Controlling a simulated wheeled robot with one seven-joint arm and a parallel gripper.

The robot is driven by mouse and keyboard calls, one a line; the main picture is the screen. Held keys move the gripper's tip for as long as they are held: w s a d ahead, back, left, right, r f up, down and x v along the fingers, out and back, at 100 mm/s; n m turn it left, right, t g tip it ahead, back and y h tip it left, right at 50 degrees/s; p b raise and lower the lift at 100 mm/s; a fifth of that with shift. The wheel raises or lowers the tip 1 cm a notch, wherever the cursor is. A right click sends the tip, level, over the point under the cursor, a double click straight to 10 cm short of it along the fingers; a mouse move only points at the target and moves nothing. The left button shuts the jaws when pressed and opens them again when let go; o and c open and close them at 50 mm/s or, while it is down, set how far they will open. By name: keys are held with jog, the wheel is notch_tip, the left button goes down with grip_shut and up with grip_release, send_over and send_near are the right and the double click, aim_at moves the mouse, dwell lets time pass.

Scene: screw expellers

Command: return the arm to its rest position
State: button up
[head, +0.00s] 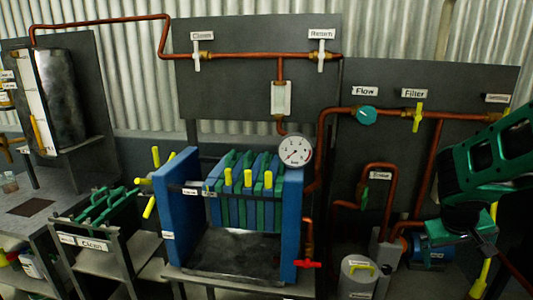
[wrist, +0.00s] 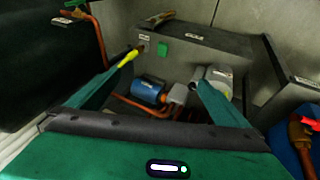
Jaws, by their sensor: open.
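My arm, green and black, reaches in from the right edge of the head view. My gripper (head: 486,246) is low at the right there, in front of the pipe panel and close to a blue motor (head: 433,250). Part of it is dark and cut off by the frame edge. In the wrist view my gripper (wrist: 163,80) shows two green fingers spread apart with nothing held between them. The blue motor (wrist: 148,90) and a grey canister (wrist: 220,78) appear beyond the fingers. A yellow handle (wrist: 128,58) shows by the left finger.
A blue filter press (head: 175,205) with green and blue plates stands mid-view. A pressure gauge (head: 295,151) and copper pipes are beside it. A red valve (head: 308,264) sits low, near a grey canister (head: 357,277). A rack labelled Clean (head: 93,244) is at left.

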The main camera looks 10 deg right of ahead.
jog(key=s+a+r+m+g+y, duration=0.2)
jog(key=s+a+y, duration=0.3)
jog(key=s+a, duration=0.8)
jog(key=shift+s+r+m+y, duration=0.35)
jog(key=shift+s+m, duration=0.25)
jog(key=shift+s, duration=0.5)
